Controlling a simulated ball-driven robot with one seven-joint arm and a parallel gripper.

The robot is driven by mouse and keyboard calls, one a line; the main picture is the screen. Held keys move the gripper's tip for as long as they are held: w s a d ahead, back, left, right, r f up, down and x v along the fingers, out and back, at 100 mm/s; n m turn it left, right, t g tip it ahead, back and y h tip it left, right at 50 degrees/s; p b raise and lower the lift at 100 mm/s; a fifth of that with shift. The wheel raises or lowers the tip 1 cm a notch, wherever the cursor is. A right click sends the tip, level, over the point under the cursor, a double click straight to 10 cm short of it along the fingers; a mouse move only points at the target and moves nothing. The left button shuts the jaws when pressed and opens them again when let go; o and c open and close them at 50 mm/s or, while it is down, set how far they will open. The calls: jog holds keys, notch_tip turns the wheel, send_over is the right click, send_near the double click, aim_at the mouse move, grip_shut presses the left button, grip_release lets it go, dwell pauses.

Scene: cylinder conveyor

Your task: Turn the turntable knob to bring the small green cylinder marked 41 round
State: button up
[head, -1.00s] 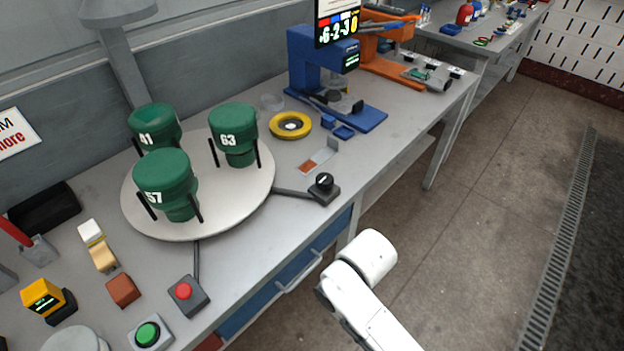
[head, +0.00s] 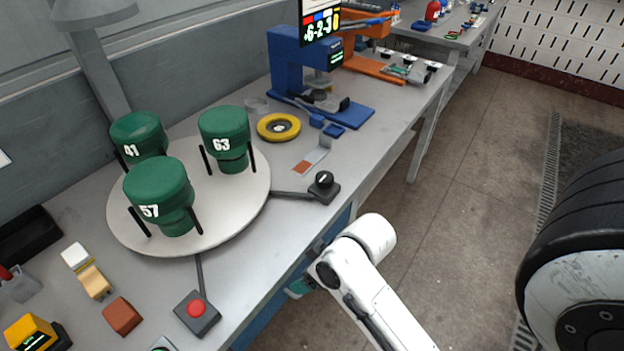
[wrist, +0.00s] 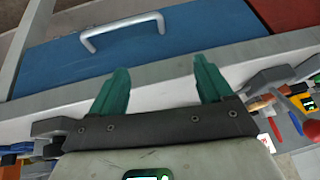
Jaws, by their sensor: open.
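The green cylinder marked 41 (head: 140,137) stands at the back left of the round pale turntable (head: 232,208) in the head view. Green cylinders marked 63 (head: 224,132) and 57 (head: 160,190) stand on it too, between black posts. The black turntable knob (head: 323,186) sits on a small dark box at the bench's front edge, right of the turntable. My gripper (wrist: 160,75) is open and empty, its two green fingers apart over the bench's front edge and blue drawer in the wrist view. In the head view it is mostly hidden by my white arm, below the knob and apart from it.
A red button box (head: 197,310) and brown block (head: 122,316) lie near the front left. A yellow ring (head: 279,127) and blue press (head: 300,68) stand behind the knob. A drawer handle (wrist: 122,32) juts from the bench front.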

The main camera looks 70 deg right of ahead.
jog(key=w+d+r+m+t+h+b, duration=0.2)
jog(key=d+r+t, duration=0.15)
jog(key=d, duration=0.55)
jog(key=m+t+h+b, duration=0.2)
jog(key=t+h, duration=0.1)
jog(key=h, duration=0.2)
send_near(326, 178)
jog(key=shift+g, duration=0.35)
jog(key=p+x, duration=0.1)
jog(key=x, duration=1)
jog(key=shift+r+p, duration=0.25)
jog(key=shift+p, duration=0.1)
jog(key=c, duration=1)
jog(key=shift+o, duration=0.2)
